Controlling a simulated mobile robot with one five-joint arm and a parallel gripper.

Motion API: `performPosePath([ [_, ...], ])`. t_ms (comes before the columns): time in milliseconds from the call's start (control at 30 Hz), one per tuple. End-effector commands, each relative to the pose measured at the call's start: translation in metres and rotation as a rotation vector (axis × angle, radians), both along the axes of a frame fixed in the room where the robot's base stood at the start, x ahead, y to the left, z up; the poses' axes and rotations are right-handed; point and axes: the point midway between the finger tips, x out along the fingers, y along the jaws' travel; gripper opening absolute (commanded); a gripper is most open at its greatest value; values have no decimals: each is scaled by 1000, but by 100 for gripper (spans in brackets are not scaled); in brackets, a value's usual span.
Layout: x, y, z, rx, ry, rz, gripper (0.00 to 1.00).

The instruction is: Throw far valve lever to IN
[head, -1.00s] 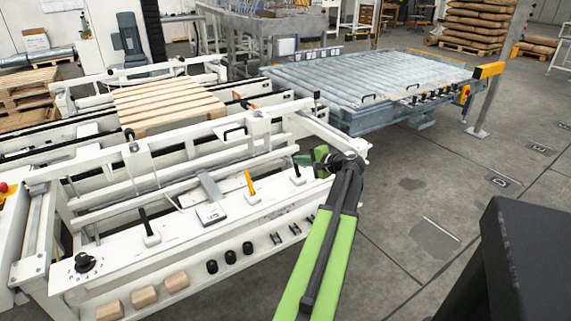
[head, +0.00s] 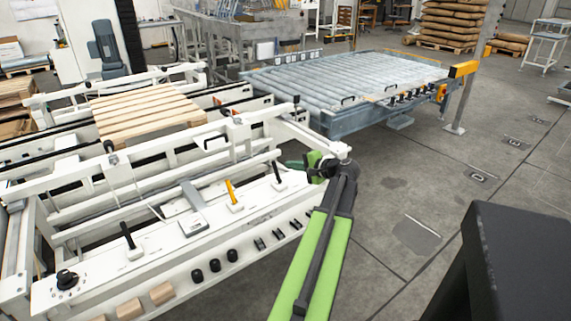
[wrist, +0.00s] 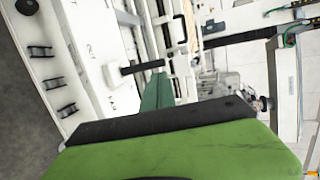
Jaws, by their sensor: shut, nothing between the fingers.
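The white control panel (head: 185,235) carries a row of levers. The far valve lever (head: 279,173) is black, stands upright on a white base and is at the panel's far right end. An orange lever (head: 231,191) and a near black lever (head: 128,238) stand further left. My gripper (head: 297,165) is shut and empty, just right of and slightly beyond the far lever. In the wrist view, a black lever handle (wrist: 143,67) lies close to the green fingertips (wrist: 158,80). I cannot tell whether they touch. The panel's markings are too small to read surely.
White frame rails (head: 150,150) run behind the panel, with a wooden pallet (head: 150,113) beyond. A grey roller conveyor (head: 345,80) stands at the back. Black knobs (head: 214,265) and wooden blocks (head: 162,292) line the panel's front.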

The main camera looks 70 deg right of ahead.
Motion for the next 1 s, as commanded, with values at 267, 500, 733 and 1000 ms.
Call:
performPosePath([
  [267, -53, 21, 30, 0, 0, 1, 0],
  [500, -71, 27, 36, 1, -1, 4, 0],
  [733, -71, 27, 35, 0, 0, 4, 0],
  [1000, -70, 27, 35, 0, 0, 4, 0],
])
